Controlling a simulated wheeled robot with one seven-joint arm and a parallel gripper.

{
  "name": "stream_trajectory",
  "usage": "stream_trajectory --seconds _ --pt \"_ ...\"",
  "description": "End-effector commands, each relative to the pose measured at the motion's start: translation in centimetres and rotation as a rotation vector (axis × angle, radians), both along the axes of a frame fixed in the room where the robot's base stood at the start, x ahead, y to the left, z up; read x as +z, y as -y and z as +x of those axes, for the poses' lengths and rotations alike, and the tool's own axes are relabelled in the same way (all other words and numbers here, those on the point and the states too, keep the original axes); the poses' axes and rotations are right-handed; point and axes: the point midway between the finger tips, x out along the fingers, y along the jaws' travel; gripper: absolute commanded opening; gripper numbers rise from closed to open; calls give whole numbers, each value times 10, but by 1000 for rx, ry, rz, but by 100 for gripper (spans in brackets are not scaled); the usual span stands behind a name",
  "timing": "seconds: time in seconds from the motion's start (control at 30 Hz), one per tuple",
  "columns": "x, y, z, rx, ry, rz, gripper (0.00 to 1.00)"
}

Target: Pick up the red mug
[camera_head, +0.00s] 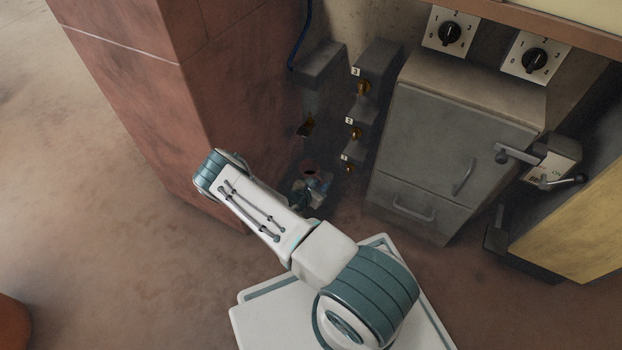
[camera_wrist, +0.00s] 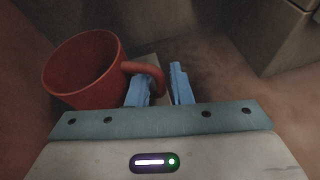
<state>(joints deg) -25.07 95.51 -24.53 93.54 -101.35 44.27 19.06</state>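The red mug (camera_wrist: 85,72) stands upright at the left in the wrist view, its mouth open toward me and its handle pointing right. My gripper (camera_wrist: 160,88) has two blue fingers spread apart, just right of the mug body. The outer curve of the handle reaches into the gap between the fingers, with a gap showing before the right finger. Whether the handle touches the left finger I cannot tell. In the head view, a small dark red part of the mug (camera_head: 310,169) shows beyond my gripper (camera_head: 316,187), partly hidden and in shadow.
A reddish pillar (camera_head: 150,90) stands close on the left. Grey wall boxes with brass fittings (camera_head: 362,88) rise behind the mug. A grey cabinet (camera_head: 450,130) with handles stands to the right. The floor at the left is open.

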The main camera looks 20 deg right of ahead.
Motion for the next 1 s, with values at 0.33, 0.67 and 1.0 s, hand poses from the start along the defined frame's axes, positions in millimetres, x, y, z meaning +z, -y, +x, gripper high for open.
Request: stream_trajectory --seconds 0.33,0.67,1.0 --pt "1 0 0 1 0 0 0" --pt "2 0 0 1 1 1 0" --pt "22 -1 1 0 2 0 0"
